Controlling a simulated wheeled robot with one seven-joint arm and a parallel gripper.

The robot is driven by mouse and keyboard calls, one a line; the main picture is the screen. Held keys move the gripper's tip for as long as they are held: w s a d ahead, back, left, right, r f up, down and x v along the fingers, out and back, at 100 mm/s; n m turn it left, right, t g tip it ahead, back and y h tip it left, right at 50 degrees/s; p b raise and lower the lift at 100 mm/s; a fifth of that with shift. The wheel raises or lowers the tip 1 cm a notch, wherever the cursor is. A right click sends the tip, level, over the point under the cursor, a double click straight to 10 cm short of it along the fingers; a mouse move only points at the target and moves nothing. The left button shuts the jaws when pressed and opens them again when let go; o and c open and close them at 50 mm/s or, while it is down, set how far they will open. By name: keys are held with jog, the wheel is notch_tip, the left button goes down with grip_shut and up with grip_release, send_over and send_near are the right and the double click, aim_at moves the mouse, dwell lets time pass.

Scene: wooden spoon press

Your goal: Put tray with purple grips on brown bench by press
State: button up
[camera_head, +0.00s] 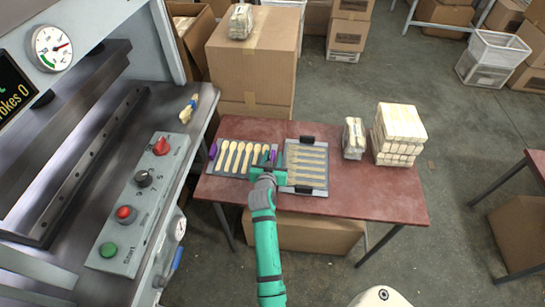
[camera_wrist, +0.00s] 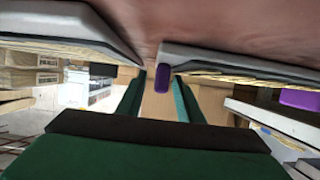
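The tray with purple grips (camera_head: 232,176) holds a row of wooden spoons and lies at the left end of the reddish-brown bench (camera_head: 350,195), beside the press (camera_head: 95,130). One purple grip (camera_head: 213,150) shows at its left edge. My gripper (camera_head: 268,166) is over the gap between this tray and a second tray. In the wrist view the near purple grip (camera_wrist: 162,78) is between my finger tips, with a gap visible on one side, so the fingers look open. The far purple grip (camera_wrist: 300,98) shows at the right of the wrist view.
A tray with black grips (camera_head: 306,188) and thin wooden pieces lies just right of my gripper. Stacked bundles (camera_head: 400,125) stand further right on the bench. Cardboard boxes (camera_head: 255,60) stand behind. Another reddish-brown table (camera_head: 538,165) is at the right edge.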

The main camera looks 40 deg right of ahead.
jog(key=shift+r, duration=0.2)
jog(key=v, duration=1.2)
jog(key=s+a+f+n+t+y, duration=0.25)
jog(key=s+a, duration=0.35)
jog(key=a, duration=0.5)
jog(key=s+a+f+n+t+y, duration=0.2)
jog(key=s+a+f+n+y, duration=0.3)
jog(key=a, duration=0.7)
jog(key=s+a+r+n+t+y, duration=0.1)
jog(key=s+a+r, duration=0.5)
jog(key=s, duration=0.3)
jog(key=s+a+r+n+y, duration=0.1)
jog(key=s+a+r+y, duration=0.1)
jog(key=s+a+r, duration=0.4)
jog(key=s+a, duration=0.1)
jog(key=s, duration=0.2)
jog(key=shift+s+t, duration=0.35)
jog(key=shift+w+n, duration=0.1)
jog(key=shift+n, duration=0.15)
